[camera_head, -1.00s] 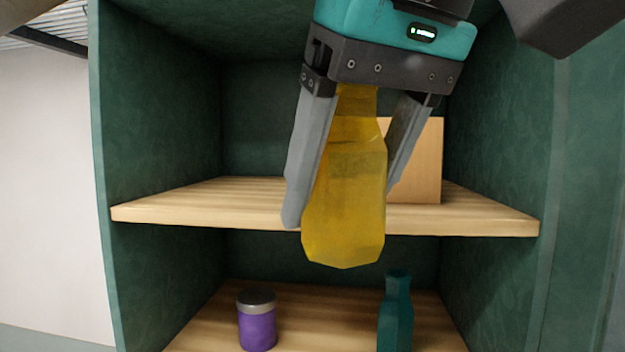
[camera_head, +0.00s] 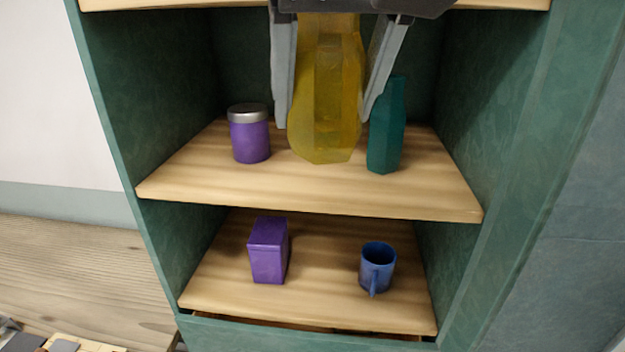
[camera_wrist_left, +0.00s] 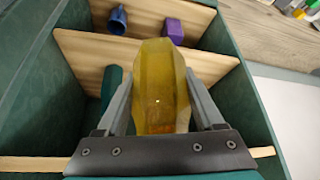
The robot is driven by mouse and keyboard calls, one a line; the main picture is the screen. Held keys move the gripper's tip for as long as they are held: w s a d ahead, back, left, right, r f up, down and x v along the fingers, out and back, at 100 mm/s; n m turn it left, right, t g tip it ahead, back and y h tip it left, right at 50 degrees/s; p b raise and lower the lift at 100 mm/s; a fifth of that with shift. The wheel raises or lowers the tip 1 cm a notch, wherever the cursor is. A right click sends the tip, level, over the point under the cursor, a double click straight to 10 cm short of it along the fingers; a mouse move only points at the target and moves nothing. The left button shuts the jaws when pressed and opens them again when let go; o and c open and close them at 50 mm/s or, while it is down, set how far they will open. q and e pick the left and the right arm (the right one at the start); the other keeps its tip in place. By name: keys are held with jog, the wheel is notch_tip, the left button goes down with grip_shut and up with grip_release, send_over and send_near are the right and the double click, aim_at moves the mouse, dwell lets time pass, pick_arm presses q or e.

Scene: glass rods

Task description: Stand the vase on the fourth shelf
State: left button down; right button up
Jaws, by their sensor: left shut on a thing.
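The translucent yellow vase (camera_head: 325,95) hangs roughly upright between the fingers of my left gripper (camera_head: 324,115), which is shut on it. In the head view its base shows against the middle visible shelf board (camera_head: 310,195), between a purple jar and a teal bottle. I cannot tell whether the base touches the board. The left wrist view also shows the vase (camera_wrist_left: 160,95) between the two grey fingers. The top of the vase is hidden by the gripper body. My right gripper is not in view.
The purple jar (camera_head: 249,138) with a grey lid stands left of the vase. The teal bottle (camera_head: 386,130) stands close on its right. The board below holds a purple box (camera_head: 268,250) and a blue mug (camera_head: 376,268). Another board (camera_head: 180,4) lies above; green cabinet walls flank both sides.

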pick_arm(q)
notch_tip(320, 180, down, 13)
jog(key=w+a+m+h+b, duration=0.1)
jog(key=w+m+b, duration=0.1)
jog(key=b, duration=0.4)
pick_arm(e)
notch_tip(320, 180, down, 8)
pick_arm(q)
jog(key=w+p, duration=0.1)
jog(key=w, duration=0.3)
jog(key=w+p, duration=0.1)
jog(key=w, duration=0.4)
jog(key=w+p, duration=0.1)
jog(key=w, duration=0.4)
jog(key=shift+w+a+f, duration=0.2)
jog(key=shift+w+a, duration=0.05)
jog(key=shift+a, duration=0.05)
jog(key=w+p, duration=0.1)
jog(key=w, duration=0.2)
jog(key=shift+w, duration=0.3)
jog(key=shift+f+p, duration=0.1)
jog(key=shift+p, duration=0.35)
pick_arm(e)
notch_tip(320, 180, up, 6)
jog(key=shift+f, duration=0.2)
